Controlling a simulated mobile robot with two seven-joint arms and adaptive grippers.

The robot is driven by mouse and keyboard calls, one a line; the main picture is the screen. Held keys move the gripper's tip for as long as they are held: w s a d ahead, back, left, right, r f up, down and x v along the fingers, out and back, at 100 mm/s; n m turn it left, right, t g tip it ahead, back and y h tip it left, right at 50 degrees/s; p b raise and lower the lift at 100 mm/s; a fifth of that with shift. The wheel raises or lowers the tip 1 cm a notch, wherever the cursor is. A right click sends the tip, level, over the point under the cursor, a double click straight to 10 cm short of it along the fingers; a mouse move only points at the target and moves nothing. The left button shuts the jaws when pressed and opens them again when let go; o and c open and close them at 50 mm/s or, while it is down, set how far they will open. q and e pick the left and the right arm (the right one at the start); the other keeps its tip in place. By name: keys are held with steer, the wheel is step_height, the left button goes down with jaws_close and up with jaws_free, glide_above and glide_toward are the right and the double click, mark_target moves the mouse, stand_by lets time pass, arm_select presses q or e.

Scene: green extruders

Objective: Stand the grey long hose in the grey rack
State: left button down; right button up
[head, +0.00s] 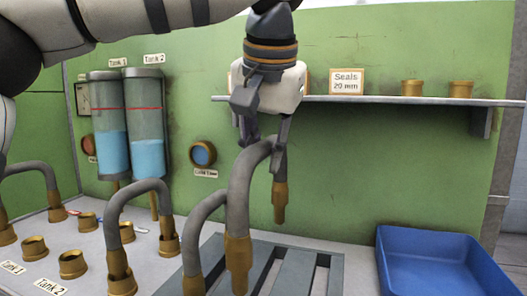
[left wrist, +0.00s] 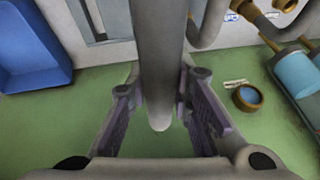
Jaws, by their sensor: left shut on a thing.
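The grey long hose (head: 241,195) is an inverted U with brass ends. My left gripper (head: 265,138) is shut on its top bend, fingers pointing down. The hose hangs over or in front of the grey rack (head: 337,272), a slatted frame on the bench. One brass end hangs against the green wall, apart from the rack; I cannot tell whether the nearer end touches anything. In the left wrist view the hose (left wrist: 158,60) runs between both fingers (left wrist: 160,110), and part of the rack (left wrist: 95,18) shows at the top. My right gripper is not in view.
Another grey hose (head: 203,215) stands just left of the held one, partly hidden by it. A further hose (head: 140,188) joins brass fittings at left. A blue bin (head: 430,235) lies right of the rack. A shelf (head: 390,100) with a Seals sign crosses the wall behind.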

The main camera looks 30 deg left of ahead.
arm_select(q)
steer(key=f, duration=0.5)
steer(key=shift+s+d, duration=0.1)
steer(key=shift+s, duration=0.1)
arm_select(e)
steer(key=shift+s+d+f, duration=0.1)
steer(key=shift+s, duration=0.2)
arm_select(q)
steer(key=shift+w, duration=0.1)
steer(key=shift+s+d+r, duration=0.1)
steer(key=shift+s, duration=0.15)
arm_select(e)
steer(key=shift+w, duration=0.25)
arm_select(q)
steer(key=shift+f, duration=2.15)
steer(key=c, duration=1.4)
jaws_free()
steer(key=shift+o, duration=0.2)
